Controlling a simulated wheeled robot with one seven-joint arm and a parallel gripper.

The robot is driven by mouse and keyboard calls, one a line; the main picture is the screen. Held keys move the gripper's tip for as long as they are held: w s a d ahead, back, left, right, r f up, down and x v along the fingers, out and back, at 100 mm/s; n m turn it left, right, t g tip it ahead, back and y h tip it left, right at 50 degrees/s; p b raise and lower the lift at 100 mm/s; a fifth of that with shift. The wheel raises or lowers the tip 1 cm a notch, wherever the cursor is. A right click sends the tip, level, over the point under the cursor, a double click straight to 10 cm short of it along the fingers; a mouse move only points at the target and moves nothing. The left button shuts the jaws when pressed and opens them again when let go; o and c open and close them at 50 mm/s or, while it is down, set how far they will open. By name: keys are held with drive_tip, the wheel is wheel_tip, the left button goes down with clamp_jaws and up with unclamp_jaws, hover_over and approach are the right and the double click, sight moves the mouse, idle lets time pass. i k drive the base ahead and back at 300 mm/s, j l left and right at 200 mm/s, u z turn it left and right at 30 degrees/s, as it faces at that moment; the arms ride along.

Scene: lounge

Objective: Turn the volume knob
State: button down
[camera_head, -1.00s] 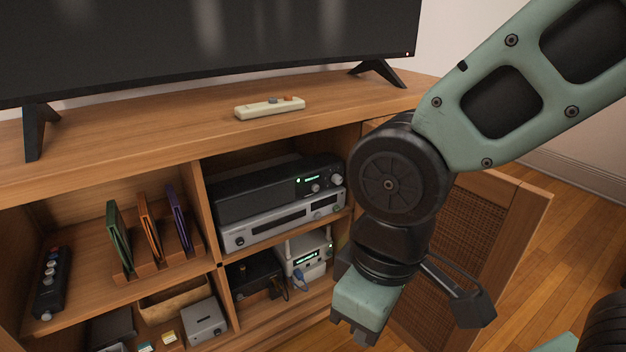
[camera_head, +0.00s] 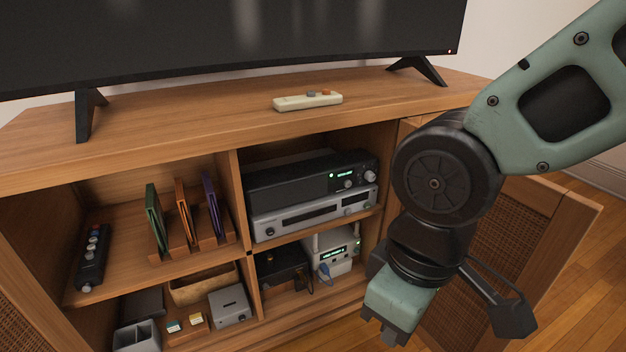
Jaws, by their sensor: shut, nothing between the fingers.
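A black audio unit (camera_head: 285,188) with a small green display sits in the upper right compartment of the open cabinet, stacked on a silver unit (camera_head: 310,215). The black unit has round knobs (camera_head: 370,177) at the right of its front. The silver unit also has a knob (camera_head: 370,204) at its right end. Which knob is the volume knob, I cannot tell. My gripper (camera_head: 384,331) hangs pointing down, in front of and below these units at the right, apart from them. It is shut and empty.
A white remote (camera_head: 308,101) lies on the cabinet top (camera_head: 200,130) below the TV (camera_head: 230,40). An open woven door (camera_head: 560,235) stands to the right, behind my arm. Left compartments hold upright coloured cases (camera_head: 183,212), a black controller strip (camera_head: 92,258) and small boxes (camera_head: 230,305).

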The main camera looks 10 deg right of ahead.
sight(370, 176)
drive_tip(key=k+j+z, duration=0.2)
drive_tip(key=j, duration=0.15)
drive_tip(key=j+z, duration=0.15)
drive_tip(key=j, duration=0.2)
drive_tip(key=k+j+z, duration=0.2)
drive_tip(key=j+z, duration=0.15)
drive_tip(key=j, duration=0.25)
drive_tip(key=k, duration=0.05)
